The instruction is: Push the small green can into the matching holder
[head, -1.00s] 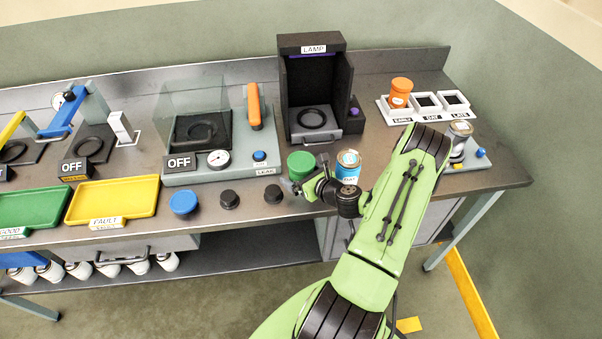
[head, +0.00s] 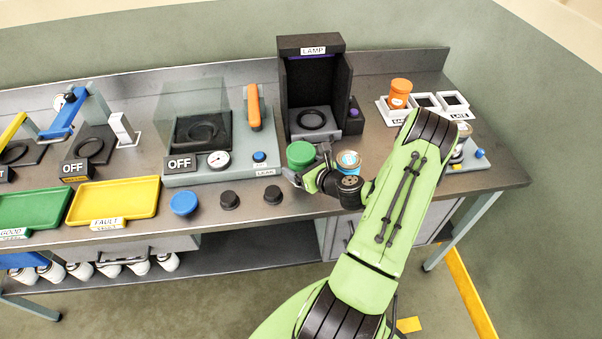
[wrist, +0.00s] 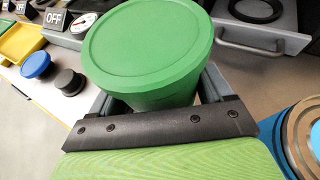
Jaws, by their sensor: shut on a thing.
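The green can (head: 300,155) has a wide green lid and stands just in front of the lamp box. My gripper (head: 308,178) is at its near side, shut on it. In the wrist view, the green can (wrist: 150,45) fills the upper middle, with grey fingers on both sides of its body. Its base is hidden, so I cannot tell whether it touches the bench. White square holders (head: 428,106) stand in a row at the back right. An orange can (head: 400,92) is in the left one; the other two look empty.
A blue can (head: 348,162) stands close to the right of my gripper. The lamp box (head: 312,90) is behind the green can. Black caps (head: 229,200) and a blue cap (head: 184,203) lie to the left. A grey can (head: 459,143) is partly behind my arm.

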